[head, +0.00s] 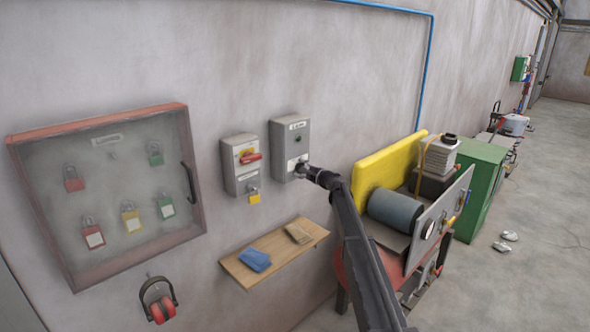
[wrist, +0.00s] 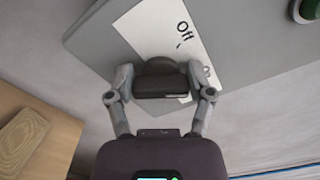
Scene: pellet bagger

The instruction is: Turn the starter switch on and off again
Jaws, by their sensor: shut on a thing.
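The starter box is a grey wall box (head: 290,135) with a label at its top and a white plate low on its front. In the wrist view its grey face (wrist: 235,45) fills the upper part. The white plate (wrist: 150,30) there reads "Off", and its other marks are partly hidden. The black switch knob (wrist: 159,67) stands out from this plate. My gripper (wrist: 160,78) has one finger on each side of the knob and is shut on it. In the head view my gripper (head: 303,170) covers the knob, and I cannot tell its exact turn position.
A wooden shelf (head: 275,255) juts out below. A glazed lock cabinet (head: 110,150) is further left; machinery with a yellow panel (head: 385,165) stands right.

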